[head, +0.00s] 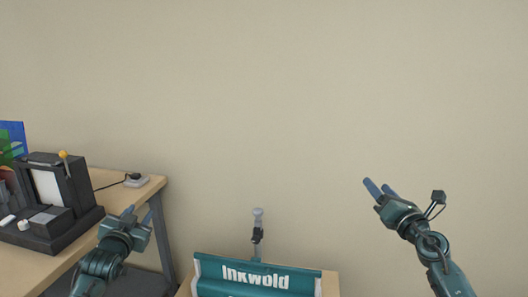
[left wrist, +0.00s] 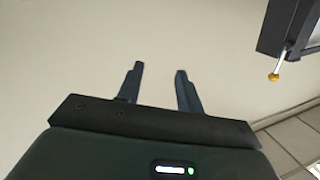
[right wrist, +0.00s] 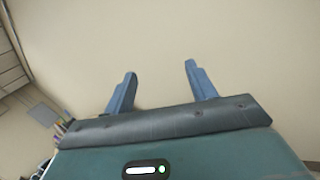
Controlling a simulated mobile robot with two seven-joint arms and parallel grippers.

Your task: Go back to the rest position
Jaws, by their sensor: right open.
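My left gripper (head: 138,216) is raised at the lower left of the head view, in front of the table's right end. In the left wrist view its two fingers (left wrist: 160,88) stand apart with nothing between them. My right gripper (head: 380,188) is raised at the right of the head view, in front of the bare wall. In the right wrist view its fingers (right wrist: 157,88) are apart and empty. Neither gripper touches anything that I can see.
A wooden table (head: 145,188) at the left carries a black machine (head: 80,195) with a yellow-knobbed lever (head: 64,156). A small corded device (head: 136,181) sits near its corner. The wall area between my grippers is clear.

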